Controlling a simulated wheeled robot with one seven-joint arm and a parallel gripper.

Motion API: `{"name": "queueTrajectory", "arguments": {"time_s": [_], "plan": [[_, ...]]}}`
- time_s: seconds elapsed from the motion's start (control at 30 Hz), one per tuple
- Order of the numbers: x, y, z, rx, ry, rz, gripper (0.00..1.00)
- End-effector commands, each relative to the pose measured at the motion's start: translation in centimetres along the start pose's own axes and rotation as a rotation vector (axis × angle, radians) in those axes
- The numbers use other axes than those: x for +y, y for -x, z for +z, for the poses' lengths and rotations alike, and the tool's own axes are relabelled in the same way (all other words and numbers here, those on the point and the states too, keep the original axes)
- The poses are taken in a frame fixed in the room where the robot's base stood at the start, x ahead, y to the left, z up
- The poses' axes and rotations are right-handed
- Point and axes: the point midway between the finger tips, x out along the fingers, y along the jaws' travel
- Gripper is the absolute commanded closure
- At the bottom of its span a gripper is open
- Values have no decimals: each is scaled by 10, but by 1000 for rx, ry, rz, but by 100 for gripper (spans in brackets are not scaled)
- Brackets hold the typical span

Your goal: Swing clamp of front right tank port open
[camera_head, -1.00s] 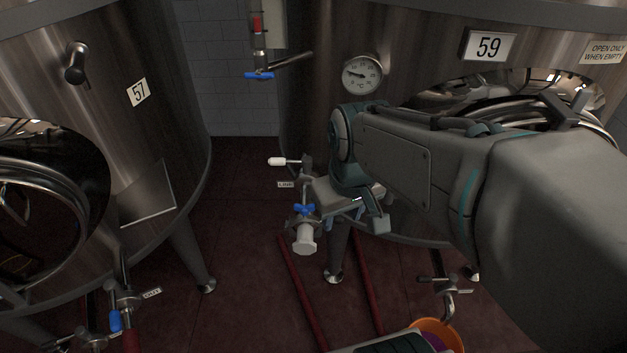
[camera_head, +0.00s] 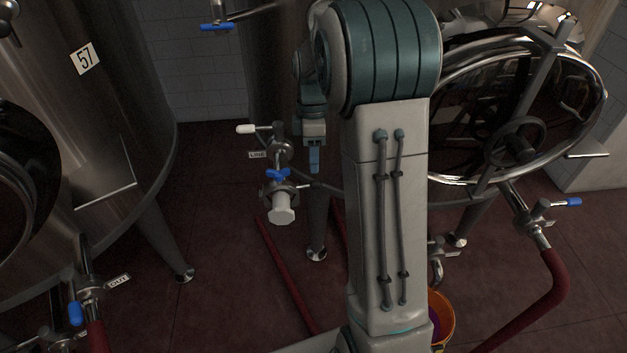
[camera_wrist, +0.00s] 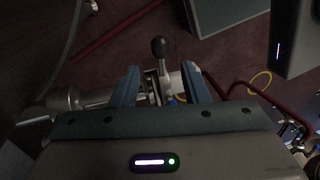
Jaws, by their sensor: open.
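A pipe port with a pale cap (camera_head: 282,210) stands low at the front of the right tank (camera_head: 270,90) in the head view. A blue wing-shaped handle (camera_head: 278,175) sits just above the cap, seemingly on the clamp. My gripper (camera_head: 314,165) points down just right of this port; one blue finger shows. In the wrist view, my gripper (camera_wrist: 160,82) is open, its two blue fingers apart on either side of metal fittings. A lever with a dark ball end (camera_wrist: 158,47) rises between and beyond the fingertips. Contact cannot be told.
A valve with a white handle (camera_head: 246,129) and a LINE tag (camera_head: 257,154) sits just above the port. A tank leg (camera_head: 316,230) stands behind my gripper. Red hoses (camera_head: 285,275) lie on the floor. An orange bucket (camera_head: 441,318) stands at lower right.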

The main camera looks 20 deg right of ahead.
Motion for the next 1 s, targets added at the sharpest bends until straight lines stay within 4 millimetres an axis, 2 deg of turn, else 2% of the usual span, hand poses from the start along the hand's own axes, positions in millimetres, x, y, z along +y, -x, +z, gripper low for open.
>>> {"name": "queueTrajectory", "arguments": {"time_s": [0.2, 0.4, 0.77, 0.8, 0.93, 1.0], "plan": [[-1, -36, 0, -1, -2, -4, 59], [-1, -60, 0, -1, -2, -3, 59], [-1, -66, 0, 0, -3, 0, 59], [-1, -66, 0, 0, -3, 0, 64], [-1, -66, 0, 0, -3, 0, 100], [-1, -66, 0, 0, -3, 0, 100]]}}
